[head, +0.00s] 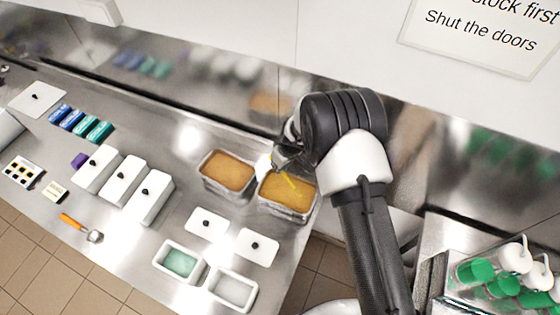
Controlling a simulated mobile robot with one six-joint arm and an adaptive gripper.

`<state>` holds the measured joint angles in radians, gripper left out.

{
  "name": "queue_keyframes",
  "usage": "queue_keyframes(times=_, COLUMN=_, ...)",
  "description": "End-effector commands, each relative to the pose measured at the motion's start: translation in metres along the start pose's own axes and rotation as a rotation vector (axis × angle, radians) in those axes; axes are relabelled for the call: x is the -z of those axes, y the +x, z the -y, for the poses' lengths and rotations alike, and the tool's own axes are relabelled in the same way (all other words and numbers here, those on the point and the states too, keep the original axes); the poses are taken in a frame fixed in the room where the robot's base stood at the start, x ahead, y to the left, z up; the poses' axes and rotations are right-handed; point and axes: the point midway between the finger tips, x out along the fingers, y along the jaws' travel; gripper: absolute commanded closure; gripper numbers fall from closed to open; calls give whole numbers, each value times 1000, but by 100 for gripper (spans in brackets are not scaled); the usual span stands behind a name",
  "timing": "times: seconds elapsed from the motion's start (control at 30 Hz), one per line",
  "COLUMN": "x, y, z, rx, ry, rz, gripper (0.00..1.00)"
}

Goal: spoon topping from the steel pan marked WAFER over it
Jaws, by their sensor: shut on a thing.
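Two steel pans with orange-brown contents stand side by side at the back of the counter, a left pan (203,182) and a right pan (287,213). No WAFER marking is readable on either. My gripper (282,165) is over the back left part of the right pan, shut on a thin yellow utensil (288,181), which looks like a spoon. The utensil slants down over the right pan's contents. I cannot tell whether its tip touches them. Two open white tubs are at the front edge, one with pale green contents (180,262) and one with whitish contents (233,289).
Two white lids (207,223) (257,245) lie between pans and tubs. Several lidded white tubs (123,181) stand to the left, near an orange-handled scoop (75,224). Green-and-white cups (502,285) are at the lower right.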

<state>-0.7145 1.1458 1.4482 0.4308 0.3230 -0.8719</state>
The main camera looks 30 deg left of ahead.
Motion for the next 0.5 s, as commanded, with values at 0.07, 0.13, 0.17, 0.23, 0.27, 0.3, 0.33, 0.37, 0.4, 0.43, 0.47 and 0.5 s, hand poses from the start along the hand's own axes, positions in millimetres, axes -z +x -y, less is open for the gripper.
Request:
queue_keyframes(times=0.07, x=1, y=-2, z=1, rx=0, ry=-1, rz=6, gripper=100)
queue_keyframes(times=0.13, x=1, y=-2, z=1, rx=-1, ry=-1, rz=11, gripper=100)
queue_keyframes(times=0.17, x=1, y=-2, z=1, rx=-1, ry=-1, rz=12, gripper=100)
queue_keyframes(times=0.23, x=4, y=-1, z=2, rx=2, ry=-4, rz=23, gripper=100)
queue_keyframes(times=0.27, x=6, y=-1, z=2, rx=5, ry=-5, rz=30, gripper=100)
queue_keyframes(times=0.3, x=8, y=-1, z=3, rx=7, ry=-6, rz=40, gripper=100)
queue_keyframes(times=0.33, x=8, y=0, z=3, rx=9, ry=-6, rz=50, gripper=100)
queue_keyframes(times=0.37, x=10, y=0, z=3, rx=10, ry=-6, rz=56, gripper=100)
queue_keyframes(times=0.4, x=10, y=0, z=3, rx=10, ry=-6, rz=67, gripper=100)
queue_keyframes(times=0.43, x=11, y=1, z=3, rx=10, ry=-5, rz=75, gripper=100)
queue_keyframes(times=0.47, x=11, y=1, z=3, rx=10, ry=-6, rz=82, gripper=100)
queue_keyframes(times=0.5, x=12, y=1, z=3, rx=8, ry=-5, rz=91, gripper=100)
